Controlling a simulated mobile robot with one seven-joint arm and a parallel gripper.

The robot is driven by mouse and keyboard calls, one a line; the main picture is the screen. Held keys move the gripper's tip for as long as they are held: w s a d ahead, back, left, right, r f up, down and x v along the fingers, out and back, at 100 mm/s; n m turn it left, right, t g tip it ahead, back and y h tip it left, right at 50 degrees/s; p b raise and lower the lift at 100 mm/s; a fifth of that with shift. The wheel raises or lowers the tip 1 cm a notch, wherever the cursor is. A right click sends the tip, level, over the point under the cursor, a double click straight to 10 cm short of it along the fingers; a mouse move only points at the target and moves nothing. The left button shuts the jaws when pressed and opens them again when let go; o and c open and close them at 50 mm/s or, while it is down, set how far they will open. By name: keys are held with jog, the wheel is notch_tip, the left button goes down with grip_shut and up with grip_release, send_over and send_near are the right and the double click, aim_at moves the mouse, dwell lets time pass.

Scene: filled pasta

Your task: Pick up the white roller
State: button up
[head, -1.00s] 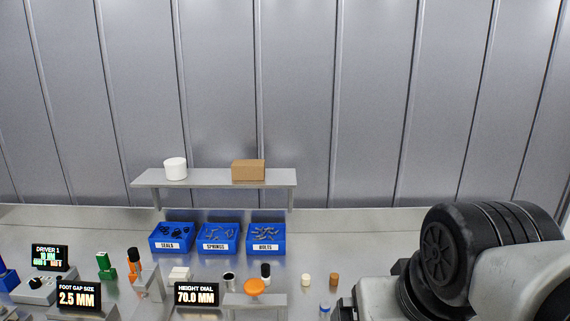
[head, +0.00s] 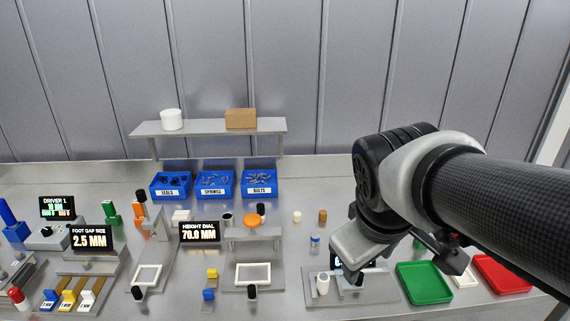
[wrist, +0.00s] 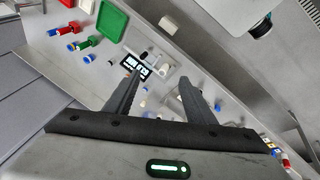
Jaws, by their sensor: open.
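Several small pale cylinders could be the white roller, and I cannot tell for sure which is. One white cylinder (head: 323,283) stands upright on a grey plate (head: 375,291) at the lower right in the head view. A smaller cream cylinder (head: 297,216) stands on the bench farther back, left of a brown one (head: 323,215). My gripper (wrist: 158,73) is open and empty in the wrist view, its two dark fingers apart above the bench. In the head view my arm hides part of the plate and a small display.
A green tray (head: 425,285) and a red tray (head: 500,272) lie at the right. A HEIGHT DIAL display (head: 200,233) and fixtures with white frames stand left of the plate. Blue bins (head: 213,185) line the back below a shelf (head: 208,128).

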jog(key=w+f+n+g+h, duration=0.1)
jog(key=w+f+n+h, duration=0.1)
jog(key=w+f+n, duration=0.55)
jog(key=n+y, duration=0.1)
jog(key=n, duration=1.5)
send_near(324, 275)
jog(key=b+x, duration=0.1)
jog(key=x, duration=0.1)
jog(key=b+x, duration=0.1)
jog(key=x, duration=0.1)
jog(key=shift+s+f, duration=0.15)
jog(key=shift+f, duration=0.2)
jog(key=shift+b+x, duration=0.5)
jog(key=shift+x, duration=2.4)
jog(key=shift+c, duration=0.5)
grip_shut()
jog(key=shift+r, duration=0.15)
